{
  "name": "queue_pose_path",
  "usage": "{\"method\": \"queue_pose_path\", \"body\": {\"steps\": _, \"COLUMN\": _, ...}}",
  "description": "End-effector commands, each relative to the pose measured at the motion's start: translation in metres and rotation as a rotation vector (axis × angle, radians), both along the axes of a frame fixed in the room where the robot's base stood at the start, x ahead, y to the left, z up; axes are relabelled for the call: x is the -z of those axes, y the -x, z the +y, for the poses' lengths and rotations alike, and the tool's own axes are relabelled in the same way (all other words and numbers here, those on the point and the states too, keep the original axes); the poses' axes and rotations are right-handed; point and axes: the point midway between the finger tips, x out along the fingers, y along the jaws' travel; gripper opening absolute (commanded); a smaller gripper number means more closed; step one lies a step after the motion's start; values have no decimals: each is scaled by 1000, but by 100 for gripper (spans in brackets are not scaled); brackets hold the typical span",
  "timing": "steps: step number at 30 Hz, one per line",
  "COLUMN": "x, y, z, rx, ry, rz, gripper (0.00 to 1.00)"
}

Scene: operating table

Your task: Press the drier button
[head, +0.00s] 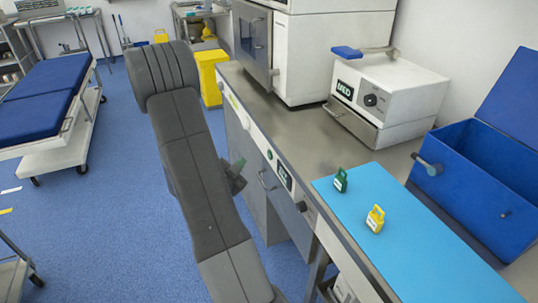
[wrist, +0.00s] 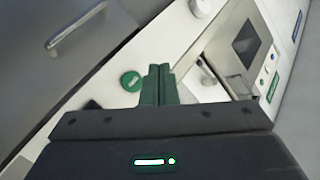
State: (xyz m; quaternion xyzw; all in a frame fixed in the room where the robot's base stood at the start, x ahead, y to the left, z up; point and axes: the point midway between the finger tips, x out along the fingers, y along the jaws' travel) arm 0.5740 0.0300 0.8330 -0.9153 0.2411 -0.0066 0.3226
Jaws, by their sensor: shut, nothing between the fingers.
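A round green button (wrist: 131,80) with a pale marking sits on a white panel in the wrist view. It is just left of my fingertips. In the head view a small green button (head: 270,154) shows on the white front panel under the steel counter; I take it to be the same one. My gripper (wrist: 160,70) has green fingers, shut together and empty, pointing at the panel. In the head view my gripper (head: 239,162) is partly behind my arm, in front of the panel. I cannot tell whether the fingertips touch the panel; they are not on the button.
A metal handle (wrist: 75,28) juts from a grey door at upper left. A blue mat (head: 400,235) with two small tags lies on the counter. Blue floor is open left of my arm.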

Motion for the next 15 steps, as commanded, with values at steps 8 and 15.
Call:
{"method": "queue_pose_path", "body": {"steps": 8, "x": 1, "y": -12, "z": -39, "rx": 2, "ry": -1, "rz": 2, "gripper": 0}}
{"method": "queue_pose_path", "body": {"steps": 15, "x": 1, "y": -19, "z": -58, "rx": 1, "ry": -1, "rz": 0, "gripper": 0}}
